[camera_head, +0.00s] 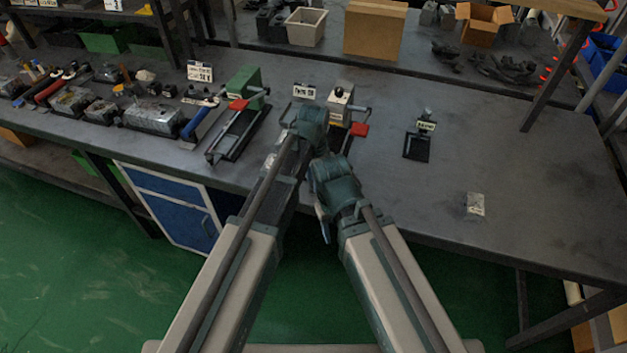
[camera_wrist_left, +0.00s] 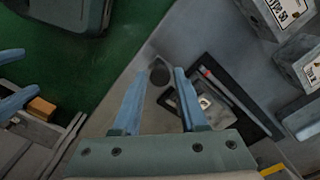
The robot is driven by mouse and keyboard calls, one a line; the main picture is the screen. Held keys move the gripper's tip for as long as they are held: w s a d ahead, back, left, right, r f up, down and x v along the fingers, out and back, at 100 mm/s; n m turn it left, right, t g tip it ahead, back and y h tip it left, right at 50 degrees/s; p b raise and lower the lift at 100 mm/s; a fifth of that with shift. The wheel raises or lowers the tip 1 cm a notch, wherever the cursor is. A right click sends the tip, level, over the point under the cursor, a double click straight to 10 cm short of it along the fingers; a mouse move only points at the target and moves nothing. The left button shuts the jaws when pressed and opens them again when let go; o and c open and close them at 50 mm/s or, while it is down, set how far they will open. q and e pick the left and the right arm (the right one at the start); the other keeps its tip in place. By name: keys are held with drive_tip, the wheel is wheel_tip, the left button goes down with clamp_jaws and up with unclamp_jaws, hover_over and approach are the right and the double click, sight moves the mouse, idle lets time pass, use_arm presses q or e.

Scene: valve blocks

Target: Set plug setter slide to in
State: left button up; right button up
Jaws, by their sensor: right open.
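Two bench fixtures have red tabs, and I cannot tell by label which is the plug setter. One is a green block with a long dark rail frame (camera_head: 238,132). The other is a pale block with a black knob (camera_head: 340,101), with a red tab (camera_head: 359,129) at its right; its lower part is hidden by my arms. My left gripper (camera_head: 311,128) is over the bench's front edge near it. In the left wrist view its blue fingers (camera_wrist_left: 160,74) are apart with nothing held, beside a dark frame with a red strip (camera_wrist_left: 213,80). My right gripper (camera_head: 322,222) is lower, fingers apart.
Labelled grey blocks (camera_wrist_left: 290,20) stand close at right in the left wrist view. A small black stand (camera_head: 417,146) and a pale block (camera_head: 474,204) are on the bench's right. Tools and valve parts (camera_head: 153,118) crowd the left. The bench's right is mostly clear.

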use_arm(q)
clamp_jaws()
idle(1.1)
